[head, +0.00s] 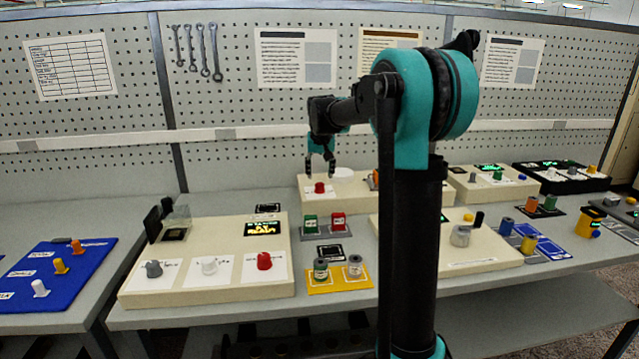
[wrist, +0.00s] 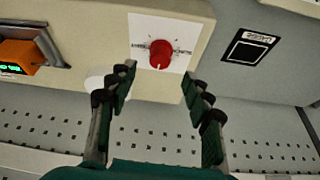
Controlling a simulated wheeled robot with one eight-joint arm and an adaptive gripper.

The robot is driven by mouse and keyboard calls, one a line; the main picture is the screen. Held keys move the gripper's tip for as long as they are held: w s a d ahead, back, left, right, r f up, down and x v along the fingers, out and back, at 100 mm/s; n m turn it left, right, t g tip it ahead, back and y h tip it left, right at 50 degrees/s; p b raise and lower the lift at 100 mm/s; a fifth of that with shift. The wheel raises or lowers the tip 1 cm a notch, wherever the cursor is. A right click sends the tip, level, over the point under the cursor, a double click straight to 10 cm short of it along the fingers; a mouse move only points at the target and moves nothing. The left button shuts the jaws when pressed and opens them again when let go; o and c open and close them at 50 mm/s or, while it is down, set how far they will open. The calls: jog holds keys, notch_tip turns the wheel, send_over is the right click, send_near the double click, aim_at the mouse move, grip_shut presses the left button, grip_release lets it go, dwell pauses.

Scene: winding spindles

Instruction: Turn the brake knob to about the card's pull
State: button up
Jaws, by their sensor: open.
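A red knob (head: 319,188) stands on a white plate on the beige box at the back. In the wrist view the red knob (wrist: 161,54) shows a pale pointer line and scale marks on either side of it. I cannot tell whether it is the brake knob, and I cannot read a pull value on any card. My gripper (head: 321,172) is just above and behind the knob. In the wrist view my gripper (wrist: 158,82) is open, its two fingers apart on either side below the knob, not touching it.
A white disc (head: 343,173) lies beside the knob on the same box. An orange device (wrist: 20,56) is at the left in the wrist view. A dark framed label (wrist: 249,47) lies to the right. A front panel (head: 210,262) carries grey, white and red knobs.

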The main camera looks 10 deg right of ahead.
aim_at(319, 184)
jog(key=shift+x, duration=2.75)
jog(key=shift+c, duration=0.2)
grip_shut()
jog(key=shift+m, duration=0.4)
jog(key=m, duration=0.1)
jog(key=m+h, duration=0.1)
jog(key=m, duration=0.1)
jog(key=shift+a+m+g+h, duration=0.15)
jog(key=shift+m+g+h, duration=0.15)
jog(key=m, duration=0.2)
jog(key=m+g+h, duration=0.1)
jog(key=m, duration=0.2)
jog(key=shift+w+h, duration=0.15)
jog(key=shift+h, duration=0.15)
